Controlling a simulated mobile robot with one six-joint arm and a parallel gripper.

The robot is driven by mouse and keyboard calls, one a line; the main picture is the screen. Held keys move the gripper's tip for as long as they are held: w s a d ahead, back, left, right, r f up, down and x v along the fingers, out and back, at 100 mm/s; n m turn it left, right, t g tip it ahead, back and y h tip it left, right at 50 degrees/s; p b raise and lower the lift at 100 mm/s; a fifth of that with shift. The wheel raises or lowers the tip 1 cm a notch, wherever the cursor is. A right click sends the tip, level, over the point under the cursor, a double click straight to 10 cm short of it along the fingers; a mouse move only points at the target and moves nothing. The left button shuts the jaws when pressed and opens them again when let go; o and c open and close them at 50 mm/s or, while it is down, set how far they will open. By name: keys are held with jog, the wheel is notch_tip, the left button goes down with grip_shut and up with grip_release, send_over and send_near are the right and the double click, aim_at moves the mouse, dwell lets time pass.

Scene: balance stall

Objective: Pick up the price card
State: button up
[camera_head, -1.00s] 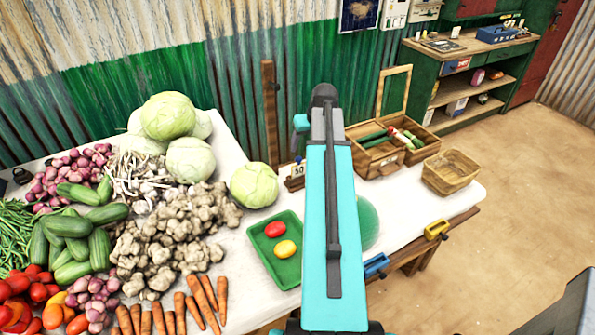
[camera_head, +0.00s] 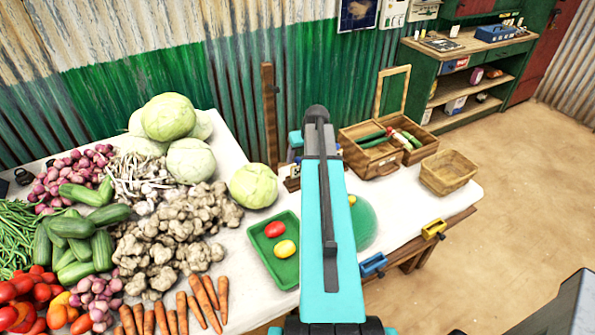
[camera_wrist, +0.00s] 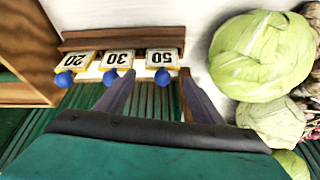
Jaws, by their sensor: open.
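Three price cards stand in a row in a wooden rack (camera_wrist: 85,44) in the wrist view, upside down there. They read 20 (camera_wrist: 76,61), 30 (camera_wrist: 118,58) and 50 (camera_wrist: 160,57), each with a blue knob in front. My gripper (camera_wrist: 156,74) is open, its two dark fingers pointing toward the row. The card marked 50 and its knob appear between the fingertips, with the 30 card beside the left finger. I cannot tell whether a finger touches anything. In the head view my arm hides the gripper and most of the cards.
A cabbage (camera_wrist: 262,55) lies close beside the rack. A green tray (camera_head: 284,272) with a red and a yellow item, a green round thing (camera_head: 360,225) and an open wooden box (camera_head: 372,160) stand around my arm. Vegetables cover the table's left; a basket (camera_head: 448,172) stands right.

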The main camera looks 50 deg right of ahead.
aim_at(298, 169)
jog(key=shift+f, duration=0.1)
dwell(0.3)
jog(key=shift+p+x, duration=0.95)
jog(key=shift+x, duration=0.2)
jog(key=shift+p+x, duration=0.45)
jog(key=shift+x, duration=0.9)
jog(key=shift+a, duration=0.15)
jog(key=c, duration=0.8)
